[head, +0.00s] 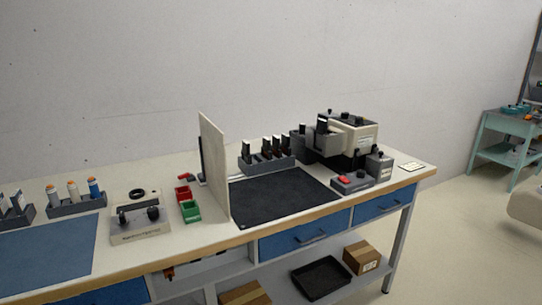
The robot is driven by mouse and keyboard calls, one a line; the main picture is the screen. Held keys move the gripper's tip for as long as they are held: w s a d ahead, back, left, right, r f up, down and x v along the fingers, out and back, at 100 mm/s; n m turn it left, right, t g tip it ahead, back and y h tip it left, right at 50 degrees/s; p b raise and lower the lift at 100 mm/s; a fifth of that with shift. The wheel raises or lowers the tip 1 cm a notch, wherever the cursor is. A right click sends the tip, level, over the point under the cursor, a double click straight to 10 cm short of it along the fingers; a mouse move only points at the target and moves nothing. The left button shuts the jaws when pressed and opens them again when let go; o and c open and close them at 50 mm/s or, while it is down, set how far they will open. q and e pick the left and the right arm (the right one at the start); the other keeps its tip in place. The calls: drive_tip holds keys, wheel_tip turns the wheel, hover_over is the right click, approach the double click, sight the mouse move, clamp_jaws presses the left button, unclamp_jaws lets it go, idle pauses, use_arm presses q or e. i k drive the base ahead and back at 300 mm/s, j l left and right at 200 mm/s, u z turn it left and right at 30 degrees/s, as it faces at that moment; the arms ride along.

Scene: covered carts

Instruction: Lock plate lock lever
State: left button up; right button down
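A cream and grey machine (350,132) with black knobs on top stands at the back right of the workbench. A smaller grey device (378,165) with a black knob stands in front of it, beside a low grey box with a red top (351,181). A low beige-grey device (140,224) with two black knobs stands left of the divider. I cannot tell which part is the plate lock lever; any lever is too small to make out. Neither of my grippers shows in the head view.
The workbench (412,176) has an upright cream divider (213,165). A black mat (284,197) lies clear on its right; a blue mat (45,252) lies at left. A grey rack (268,164) and red (183,193) and green (191,211) bins stand nearby.

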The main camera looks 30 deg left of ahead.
sight(183, 176)
drive_tip(key=u, duration=1.4)
drive_tip(key=i+j, duration=0.4)
drive_tip(key=l+u, duration=0.1)
drive_tip(key=l, duration=1.75)
